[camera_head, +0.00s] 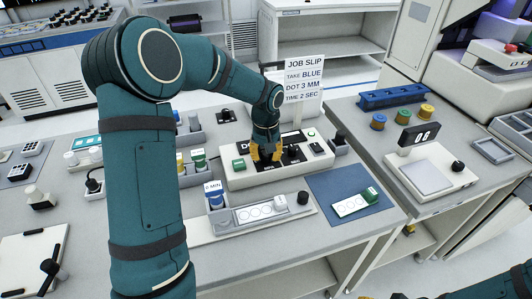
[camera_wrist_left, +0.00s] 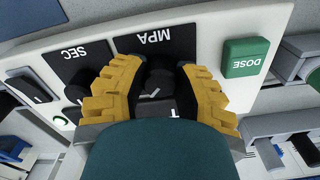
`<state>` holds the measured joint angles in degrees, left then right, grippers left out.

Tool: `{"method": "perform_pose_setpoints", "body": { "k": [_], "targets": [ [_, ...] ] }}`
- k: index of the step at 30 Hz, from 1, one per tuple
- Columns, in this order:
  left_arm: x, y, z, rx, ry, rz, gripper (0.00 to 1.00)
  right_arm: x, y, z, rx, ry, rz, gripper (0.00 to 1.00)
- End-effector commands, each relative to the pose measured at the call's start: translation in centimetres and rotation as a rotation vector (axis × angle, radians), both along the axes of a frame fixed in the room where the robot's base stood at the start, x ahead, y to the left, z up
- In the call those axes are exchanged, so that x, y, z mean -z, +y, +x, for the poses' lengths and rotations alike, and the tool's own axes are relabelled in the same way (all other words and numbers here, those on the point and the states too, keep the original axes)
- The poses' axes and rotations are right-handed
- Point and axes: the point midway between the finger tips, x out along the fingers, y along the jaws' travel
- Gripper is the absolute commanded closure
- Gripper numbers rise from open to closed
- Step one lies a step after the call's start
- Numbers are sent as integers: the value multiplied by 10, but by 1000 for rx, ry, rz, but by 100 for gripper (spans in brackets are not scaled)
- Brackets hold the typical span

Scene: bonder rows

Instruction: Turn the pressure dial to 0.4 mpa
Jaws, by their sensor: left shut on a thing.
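The dispenser box (camera_head: 234,177) is a white case on the table, with a green DOSE button and black knobs. My left gripper (camera_head: 266,157) reaches down onto its top from above. In the left wrist view my yellow left fingers (camera_wrist_left: 158,78) are shut around the black pressure dial (camera_wrist_left: 154,84), next to the MPA window (camera_wrist_left: 155,40). The dial is mostly hidden in the head view. The MPA reading cannot be read. The SEC window (camera_wrist_left: 75,58) and its knob (camera_wrist_left: 76,90) are to the left; the green DOSE button (camera_wrist_left: 245,57) is to the right.
The job slip (camera_head: 304,77) stands behind the box. A blue mat (camera_head: 325,187) with a small labelled board (camera_head: 350,206) lies in front right. A tray with a blue-capped syringe (camera_head: 214,197) is in front. A scale (camera_head: 430,170) stands on the right table.

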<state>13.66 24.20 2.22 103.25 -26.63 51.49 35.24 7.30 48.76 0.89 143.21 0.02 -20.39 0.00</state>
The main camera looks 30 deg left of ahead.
Motion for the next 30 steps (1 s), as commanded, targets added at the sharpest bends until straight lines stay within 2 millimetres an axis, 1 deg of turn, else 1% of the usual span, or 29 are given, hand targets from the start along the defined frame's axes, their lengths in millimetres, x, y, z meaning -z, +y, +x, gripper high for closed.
{"method": "perform_pose_setpoints", "body": {
  "k": [9, 18, 24, 30],
  "targets": [
    [-2, 0, -1, 229, 3, -1, 100, -17, 1, -3, -2, 8, 2, 53],
    [-2, 0, 0, 457, 2, 0, 100, -30, 1, -6, -3, 14, 3, 53],
    [-1, 0, 0, 564, 0, 0, 100, -35, 1, -7, -4, 16, 3, 53],
    [-1, 0, 0, 623, 0, 0, 100, -38, 1, -7, -4, 18, 4, 53]
  ]
}}
